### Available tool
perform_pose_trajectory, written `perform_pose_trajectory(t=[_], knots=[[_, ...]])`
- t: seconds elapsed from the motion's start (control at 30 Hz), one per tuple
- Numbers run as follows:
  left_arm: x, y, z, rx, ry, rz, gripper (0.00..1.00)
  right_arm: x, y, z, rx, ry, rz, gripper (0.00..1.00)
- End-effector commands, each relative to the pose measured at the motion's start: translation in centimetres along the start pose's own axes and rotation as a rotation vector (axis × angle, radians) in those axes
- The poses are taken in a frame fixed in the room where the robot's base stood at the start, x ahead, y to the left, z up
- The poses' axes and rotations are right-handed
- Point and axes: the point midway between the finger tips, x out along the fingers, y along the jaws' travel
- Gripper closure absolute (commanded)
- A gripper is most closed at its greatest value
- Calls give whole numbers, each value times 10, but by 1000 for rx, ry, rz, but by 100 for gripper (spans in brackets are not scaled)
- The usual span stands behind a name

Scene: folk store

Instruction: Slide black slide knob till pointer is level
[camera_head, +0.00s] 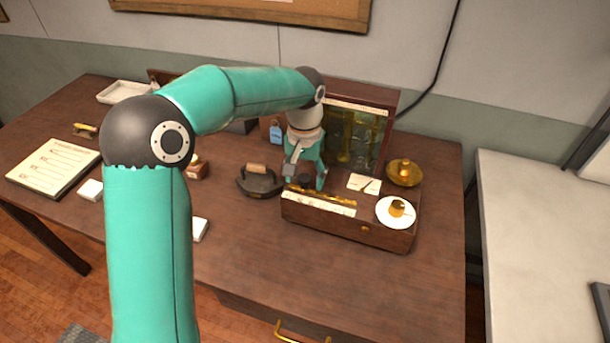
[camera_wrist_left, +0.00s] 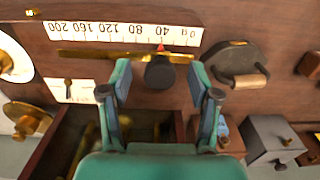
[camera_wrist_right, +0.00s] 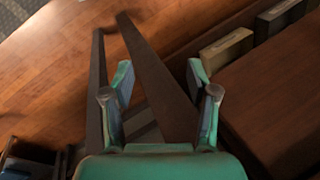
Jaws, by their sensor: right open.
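The knob also shows in the head view (camera_head: 304,179). A dark pointer (camera_wrist_left: 68,90) lies tilted on a white card in the case. My left gripper (camera_wrist_left: 160,68) is open, fingertips on either side of the knob with visible gaps. My right gripper (camera_wrist_right: 157,80) is open and empty, away from the case.
A black flatiron (camera_head: 260,182) stands just left of the case. A brass pan (camera_head: 404,172) and a white plate with a brass weight (camera_head: 396,210) are at its right. The desk front is mostly clear.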

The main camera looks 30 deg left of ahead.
Motion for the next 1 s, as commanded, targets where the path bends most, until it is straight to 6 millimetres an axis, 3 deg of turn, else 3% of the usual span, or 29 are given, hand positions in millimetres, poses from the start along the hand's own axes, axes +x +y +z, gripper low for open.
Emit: perform_pose_trajectory(t=[0.47,1.0], knots=[[-1,0,0,0,-1,0,38,-1,0,0,0,0,0,42],[-42,0,0,0,0,0,38,-34,-12,0,0,0,0,42]])
